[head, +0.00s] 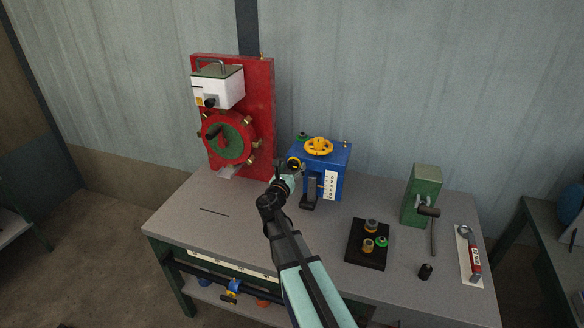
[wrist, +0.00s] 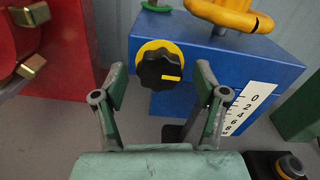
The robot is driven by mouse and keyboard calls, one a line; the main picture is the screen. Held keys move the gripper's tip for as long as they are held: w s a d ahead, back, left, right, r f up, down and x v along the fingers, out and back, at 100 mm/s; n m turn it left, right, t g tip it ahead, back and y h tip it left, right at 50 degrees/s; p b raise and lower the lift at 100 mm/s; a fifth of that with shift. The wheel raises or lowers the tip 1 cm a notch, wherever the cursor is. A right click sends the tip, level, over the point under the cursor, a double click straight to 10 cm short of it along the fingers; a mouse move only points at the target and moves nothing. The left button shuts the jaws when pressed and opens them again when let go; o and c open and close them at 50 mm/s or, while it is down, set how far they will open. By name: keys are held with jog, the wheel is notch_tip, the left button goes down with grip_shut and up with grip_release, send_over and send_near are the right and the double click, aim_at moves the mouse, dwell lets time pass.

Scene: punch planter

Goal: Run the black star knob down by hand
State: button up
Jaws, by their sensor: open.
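The black star knob (wrist: 160,70) has a lobed edge and a yellow pointer line at its lower right. It sits in front of a yellow disc (wrist: 146,49) on the side of the blue box (wrist: 215,65). In the head view the knob (head: 293,162) shows at the box's left side, just beyond my gripper (head: 285,177). My gripper (wrist: 161,76) is open in the wrist view, one finger on each side of the knob in the picture. I see a gap between the knob and each finger. How far the fingertips reach along the knob is unclear.
A yellow handwheel (head: 318,146) tops the blue box, with a white number scale (head: 330,185) on its front. A red panel (head: 258,110) stands left. A black tray (head: 354,255), a green block (head: 420,195) and a red-handled tool (head: 473,258) are right. The table's left front is mostly clear.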

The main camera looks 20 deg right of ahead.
jog(key=c, duration=1.1)
jog(key=shift+c, duration=0.2)
jog(key=shift+f+m+b, duration=0.15)
jog(key=shift+m+b, duration=0.25)
jog(key=shift+b, duration=0.4)
jog(key=m+b, duration=0.1)
jog(key=b, duration=0.2)
jog(key=shift+f+m, duration=0.15)
jog(key=shift+m, duration=0.25)
jog(key=m+b, duration=0.3)
jog(key=b, duration=0.2)
jog(key=shift+w+m, duration=0.15)
jog(key=shift+m, duration=0.15)
jog(key=m+b, duration=0.4)
jog(key=b, duration=0.1)
jog(key=shift+a+b, duration=0.1)
jog(key=shift+b, duration=0.25)
jog(key=shift+r+m+b, duration=0.35)
jog(key=shift+m+b, duration=0.85)
jog(key=shift+b, duration=0.05)
